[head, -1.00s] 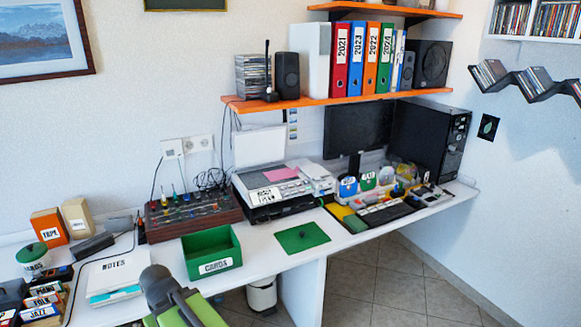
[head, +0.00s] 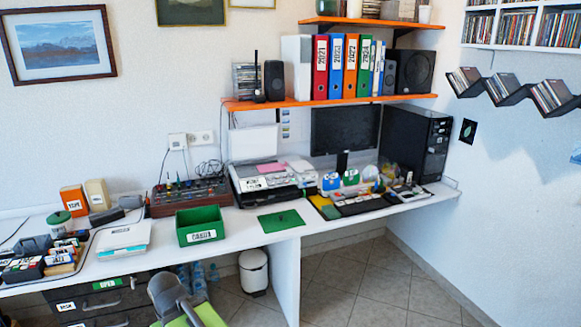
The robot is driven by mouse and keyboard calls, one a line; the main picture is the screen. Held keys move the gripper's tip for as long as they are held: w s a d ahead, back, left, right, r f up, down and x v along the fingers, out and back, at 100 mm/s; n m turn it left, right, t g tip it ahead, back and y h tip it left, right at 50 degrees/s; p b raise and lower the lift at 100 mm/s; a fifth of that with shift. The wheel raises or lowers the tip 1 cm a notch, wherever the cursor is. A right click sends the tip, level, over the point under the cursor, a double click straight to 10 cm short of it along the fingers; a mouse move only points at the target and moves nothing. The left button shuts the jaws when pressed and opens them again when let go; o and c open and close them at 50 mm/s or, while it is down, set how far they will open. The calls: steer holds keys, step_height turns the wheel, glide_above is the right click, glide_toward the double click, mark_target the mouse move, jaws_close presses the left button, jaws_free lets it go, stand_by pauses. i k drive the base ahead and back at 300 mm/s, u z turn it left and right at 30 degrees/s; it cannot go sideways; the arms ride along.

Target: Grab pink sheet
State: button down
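The pink sheet (head: 270,168) is a small flat pink piece lying on top of the printer-like machine (head: 262,181) on the white desk, behind the green mat. The machine's pale lid stands raised behind it. I cannot make out my gripper's fingers in this view. Nothing touches the sheet from my side.
A green box (head: 201,225) and a green mat (head: 281,221) lie near the desk's front edge. A keyboard (head: 358,204) and small items crowd the right. An orange shelf (head: 330,101) with binders hangs above. A white bin (head: 254,271) stands below. Tiled floor at right is clear.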

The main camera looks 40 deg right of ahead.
mark_target(274, 166)
steer(key=u, duration=0.45)
steer(key=k, duration=0.15)
steer(key=z, duration=1.05)
steer(key=i, duration=1)
